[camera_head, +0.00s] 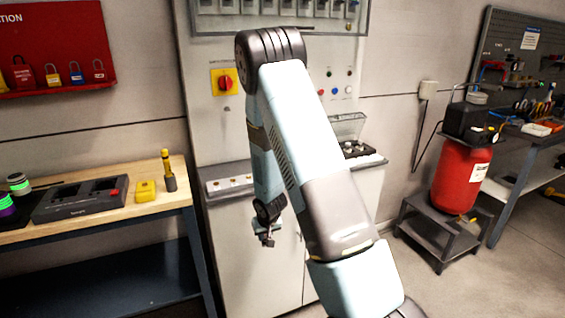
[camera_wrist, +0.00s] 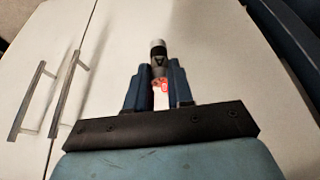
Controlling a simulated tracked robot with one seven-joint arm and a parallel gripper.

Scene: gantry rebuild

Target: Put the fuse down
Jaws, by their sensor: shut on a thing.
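My gripper (camera_head: 267,234) hangs low in front of the white cabinet (camera_head: 235,265), below its grey ledge. In the wrist view my gripper (camera_wrist: 160,88) is shut on the fuse (camera_wrist: 158,52), a small cylinder with a dark band, a metallic end and a red-and-white mark near the fingers. The fuse sticks out beyond the fingertips. In the head view the fuse is too small to make out clearly.
A wooden-topped bench (camera_head: 130,210) at left holds a dark tray (camera_head: 80,199), a yellow block (camera_head: 146,191) and a yellow-tipped tester (camera_head: 168,171). The grey ledge (camera_head: 232,184) carries small parts. A red tank (camera_head: 460,178) stands at right. The cabinet has long handles (camera_wrist: 62,93).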

